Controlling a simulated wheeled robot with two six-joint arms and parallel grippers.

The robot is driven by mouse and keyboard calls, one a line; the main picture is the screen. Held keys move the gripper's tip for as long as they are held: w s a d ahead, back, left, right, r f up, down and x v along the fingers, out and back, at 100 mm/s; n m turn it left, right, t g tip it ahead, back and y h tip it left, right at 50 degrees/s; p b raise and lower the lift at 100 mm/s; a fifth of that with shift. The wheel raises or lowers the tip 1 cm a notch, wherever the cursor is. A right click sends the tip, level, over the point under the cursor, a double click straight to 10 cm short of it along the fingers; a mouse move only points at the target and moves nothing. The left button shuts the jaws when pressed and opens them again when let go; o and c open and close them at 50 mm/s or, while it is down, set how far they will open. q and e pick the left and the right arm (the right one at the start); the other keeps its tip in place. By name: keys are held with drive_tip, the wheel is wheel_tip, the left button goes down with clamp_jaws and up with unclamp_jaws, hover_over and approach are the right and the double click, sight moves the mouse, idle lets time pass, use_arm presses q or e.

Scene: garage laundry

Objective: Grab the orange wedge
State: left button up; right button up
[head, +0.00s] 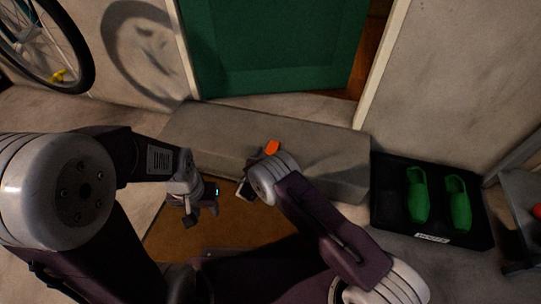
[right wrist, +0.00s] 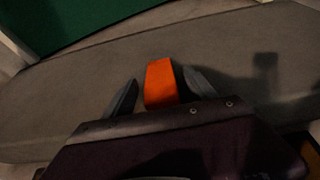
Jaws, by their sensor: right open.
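The orange wedge (head: 272,147) lies on the grey concrete step in front of the green door. In the right wrist view the orange wedge (right wrist: 160,82) shows between the two dark fingers of my right gripper (right wrist: 158,92). That gripper is open, with a finger on each side of the wedge; I cannot tell whether either touches it. In the head view my right gripper (head: 256,170) is partly hidden by its own wrist, just in front of the wedge. My left gripper (head: 194,206) is over the brown mat, away from the wedge, with its fingers apart and empty.
The grey step (head: 335,160) spans below the green door (head: 275,45). A brown mat (head: 165,235) lies in front of it. A black tray (head: 390,215) with green shoes (head: 418,195) is at the right. A bicycle wheel (head: 85,70) is at upper left.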

sight(269, 154)
clamp_jaws()
drive_tip(key=shift+r, duration=0.1)
wheel_tip(269, 154, up, 5)
drive_tip(key=p, duration=0.5)
drive_tip(key=s+d+r+p, duration=0.5)
drive_tip(key=d+p, duration=0.3)
drive_tip(key=d, duration=0.2)
drive_tip(key=shift+s+d+r, duration=0.15)
drive_tip(key=shift+s+r, duration=0.15)
drive_tip(key=shift+s, duration=0.2)
